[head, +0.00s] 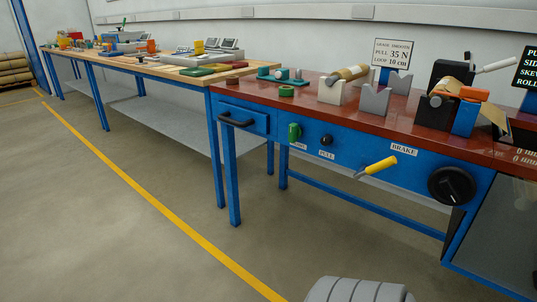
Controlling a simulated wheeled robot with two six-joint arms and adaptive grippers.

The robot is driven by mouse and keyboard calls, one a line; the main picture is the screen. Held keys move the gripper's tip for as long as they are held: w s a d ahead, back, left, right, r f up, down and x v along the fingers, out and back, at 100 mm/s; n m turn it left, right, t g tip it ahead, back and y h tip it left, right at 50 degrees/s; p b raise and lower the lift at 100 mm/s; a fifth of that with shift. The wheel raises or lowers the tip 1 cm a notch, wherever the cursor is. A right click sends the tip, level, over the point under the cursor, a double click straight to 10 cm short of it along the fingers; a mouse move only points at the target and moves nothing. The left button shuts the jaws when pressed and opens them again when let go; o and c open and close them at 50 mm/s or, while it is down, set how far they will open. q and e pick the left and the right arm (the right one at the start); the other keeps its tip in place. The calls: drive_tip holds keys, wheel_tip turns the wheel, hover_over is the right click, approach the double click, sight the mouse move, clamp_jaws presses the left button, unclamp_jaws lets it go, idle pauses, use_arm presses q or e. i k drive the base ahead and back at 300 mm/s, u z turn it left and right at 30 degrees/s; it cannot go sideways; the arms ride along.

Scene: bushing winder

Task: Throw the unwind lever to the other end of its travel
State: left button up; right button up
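A lever with a yellow grip (381,165) sticks out from the blue front panel of the winder bench, below the label BRAKE (404,148). Its grip points right and slightly up. A green knob (294,132) and a small black knob (326,140) sit to its left, with small labels below them that I cannot read surely. Another lever with a white grip (497,64) sticks out to the right from a black block on the bench top. No label in view clearly reads unwind. Neither gripper is in view.
The red bench top (315,100) carries grey V-blocks (374,101), a brass-coloured roll (350,73) and an orange part (474,94). A black round knob (451,185) is on the panel's right. A drawer (243,118) is at left. The floor (110,215) in front is clear.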

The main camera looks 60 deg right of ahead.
sight(376, 165)
drive_tip(key=u, duration=0.95)
drive_tip(key=k, duration=1.6)
drive_tip(key=z, duration=2.05)
